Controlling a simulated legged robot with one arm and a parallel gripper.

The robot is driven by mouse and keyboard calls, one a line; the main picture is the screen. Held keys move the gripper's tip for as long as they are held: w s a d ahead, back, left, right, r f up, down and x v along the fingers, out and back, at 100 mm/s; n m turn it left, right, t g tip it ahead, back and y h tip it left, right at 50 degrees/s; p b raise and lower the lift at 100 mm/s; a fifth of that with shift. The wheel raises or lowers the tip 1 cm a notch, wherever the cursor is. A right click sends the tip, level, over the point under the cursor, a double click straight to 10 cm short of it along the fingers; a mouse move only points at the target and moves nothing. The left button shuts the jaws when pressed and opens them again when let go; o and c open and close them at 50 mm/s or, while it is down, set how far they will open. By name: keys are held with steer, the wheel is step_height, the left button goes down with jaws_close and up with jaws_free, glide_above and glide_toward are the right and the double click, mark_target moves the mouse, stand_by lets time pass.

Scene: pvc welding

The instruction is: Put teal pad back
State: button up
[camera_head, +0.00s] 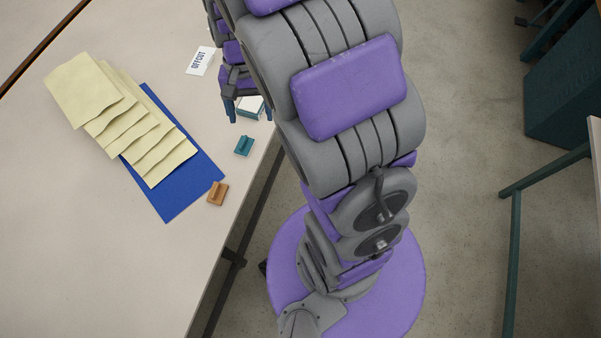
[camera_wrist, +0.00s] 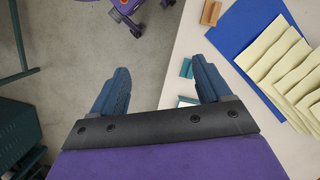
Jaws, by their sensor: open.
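A small teal pad (camera_head: 244,146) with a raised ridge lies on the pale table near its right edge. It also shows in the wrist view (camera_wrist: 186,68), beside the right finger. My gripper (camera_head: 250,113) is open and empty, with its fingers apart. In the wrist view my gripper (camera_wrist: 160,68) straddles the table edge, left finger over the floor, right finger over the table. A white piece with a teal edge (camera_head: 250,106) shows between the fingers and is partly hidden; I cannot tell what it is. The pad is apart from both fingers.
An orange-brown block (camera_head: 217,193) sits at the corner of a blue mat (camera_head: 171,209). Several cream sheets (camera_head: 161,160) overlap on the mat. A white "OFFCUT" card (camera_head: 201,61) lies near my arm. The table's front left (camera_head: 90,260) is clear.

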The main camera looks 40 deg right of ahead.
steer(key=s+a+r+n, duration=0.1)
steer(key=s+r+n, duration=0.2)
steer(key=s, duration=0.8)
steer(key=s+r+n+h, duration=0.1)
steer(key=s+r+n, duration=0.2)
steer(key=s, duration=0.8)
steer(key=shift+s+a+r+t+h, duration=0.3)
steer(key=shift+a+t, duration=0.1)
